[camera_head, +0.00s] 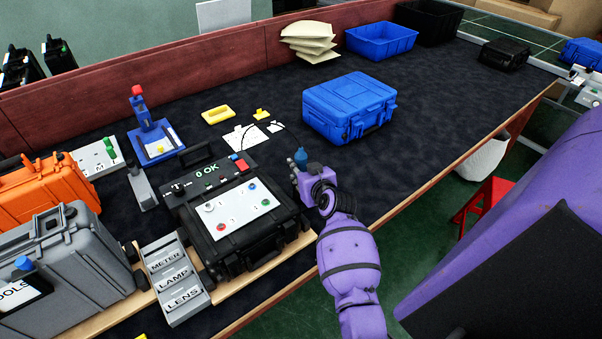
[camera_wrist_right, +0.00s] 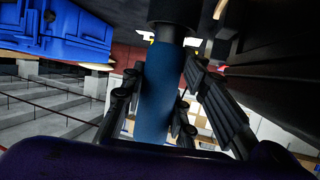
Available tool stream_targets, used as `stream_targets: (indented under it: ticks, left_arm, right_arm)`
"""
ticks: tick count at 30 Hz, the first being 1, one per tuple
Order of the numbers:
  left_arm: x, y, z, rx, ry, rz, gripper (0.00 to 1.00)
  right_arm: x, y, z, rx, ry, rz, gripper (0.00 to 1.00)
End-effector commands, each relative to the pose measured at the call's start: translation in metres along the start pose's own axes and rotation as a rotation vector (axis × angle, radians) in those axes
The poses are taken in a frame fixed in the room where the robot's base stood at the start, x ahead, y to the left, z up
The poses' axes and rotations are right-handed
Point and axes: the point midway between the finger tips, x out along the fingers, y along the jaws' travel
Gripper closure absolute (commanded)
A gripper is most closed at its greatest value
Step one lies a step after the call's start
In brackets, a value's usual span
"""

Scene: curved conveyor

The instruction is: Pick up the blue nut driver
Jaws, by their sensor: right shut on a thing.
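My right gripper (camera_head: 302,169) is beside the right edge of the black test case, above the dark work surface. It is shut on the blue nut driver (camera_head: 300,156), whose blue end shows just above the fingers. In the right wrist view the blue handle of the nut driver (camera_wrist_right: 161,95) stands between the dark fingers of the gripper (camera_wrist_right: 168,110), with a black collar at its top. The rest of the tool is hidden. My left gripper is in neither view.
The black test case (camera_head: 272,237) has a white panel and a display reading "0 OK". A blue case (camera_head: 345,103) lies behind the gripper. A label rack (camera_head: 171,272), grey case (camera_head: 75,268) and orange case (camera_head: 45,198) are left. Bare dark surface lies right of the blue case.

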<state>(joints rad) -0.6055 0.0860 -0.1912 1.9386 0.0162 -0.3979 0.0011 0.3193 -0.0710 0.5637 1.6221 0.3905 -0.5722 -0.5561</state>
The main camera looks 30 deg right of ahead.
Motion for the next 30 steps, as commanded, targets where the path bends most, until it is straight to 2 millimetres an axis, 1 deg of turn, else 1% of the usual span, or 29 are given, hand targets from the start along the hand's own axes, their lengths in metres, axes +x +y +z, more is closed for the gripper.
stream_targets:
  ticks: [8,11,14,21,26,30]
  left_arm:
    - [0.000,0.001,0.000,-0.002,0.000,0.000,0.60]
    - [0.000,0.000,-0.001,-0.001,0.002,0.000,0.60]
    - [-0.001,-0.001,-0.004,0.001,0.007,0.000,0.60]
    - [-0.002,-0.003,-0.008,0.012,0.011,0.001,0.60]
    - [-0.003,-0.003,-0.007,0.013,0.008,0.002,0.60]
    - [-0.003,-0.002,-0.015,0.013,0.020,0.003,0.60]
  right_arm:
    - [0.000,0.000,-0.002,-0.001,0.003,0.001,1.00]
    - [-0.002,0.001,-0.007,-0.002,0.005,0.001,1.00]
    - [-0.007,0.000,-0.021,-0.002,0.008,0.000,1.00]
    - [-0.026,0.000,-0.066,-0.003,0.009,0.000,1.00]
    - [-0.035,0.000,-0.088,-0.003,0.006,0.000,1.00]
    - [-0.043,0.000,-0.106,0.000,0.009,0.000,1.00]
